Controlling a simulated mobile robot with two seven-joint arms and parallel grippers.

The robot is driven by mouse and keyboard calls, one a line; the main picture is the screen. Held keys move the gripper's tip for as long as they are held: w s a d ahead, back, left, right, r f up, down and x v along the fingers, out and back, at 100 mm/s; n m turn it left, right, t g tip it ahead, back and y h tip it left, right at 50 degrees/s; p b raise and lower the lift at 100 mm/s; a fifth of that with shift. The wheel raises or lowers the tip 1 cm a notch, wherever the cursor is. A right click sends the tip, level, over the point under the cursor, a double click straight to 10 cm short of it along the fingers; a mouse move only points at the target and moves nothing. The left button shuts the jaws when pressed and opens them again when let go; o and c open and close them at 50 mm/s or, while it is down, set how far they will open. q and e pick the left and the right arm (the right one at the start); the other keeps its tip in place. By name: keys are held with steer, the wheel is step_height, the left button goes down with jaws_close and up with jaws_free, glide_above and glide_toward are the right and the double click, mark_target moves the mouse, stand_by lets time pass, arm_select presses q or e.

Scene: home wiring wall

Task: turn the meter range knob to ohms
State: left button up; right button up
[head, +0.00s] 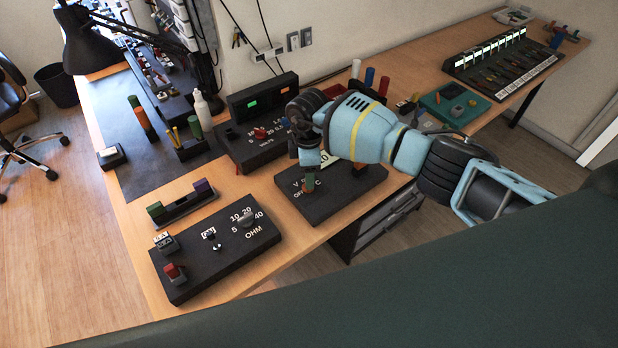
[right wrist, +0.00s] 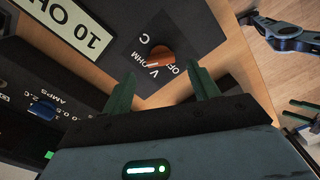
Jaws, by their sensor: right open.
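The meter is a dark box (head: 345,200) on the front edge of the bench, partly hidden under my right arm. In the right wrist view its range knob (right wrist: 157,52) is orange, on a dark plate with the labels V, OHM, C and OFF around it. I cannot tell which label the knob points to. The meter's pale display (right wrist: 66,28) reads 10 OHM. My right gripper (right wrist: 163,88) is open, its green fingers spread to either side of the knob and apart from it. It points down over the meter in the head view (head: 309,183). My left gripper is not in view.
A dark box (head: 215,255) marked OHM, with a knob and switches, stands at the front left. A supply box (head: 262,150) with a red knob stands behind the meter. Coloured cylinders (head: 370,78) and a green tray (head: 455,105) lie beyond my arm.

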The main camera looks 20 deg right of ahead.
steer(key=shift+r, duration=2)
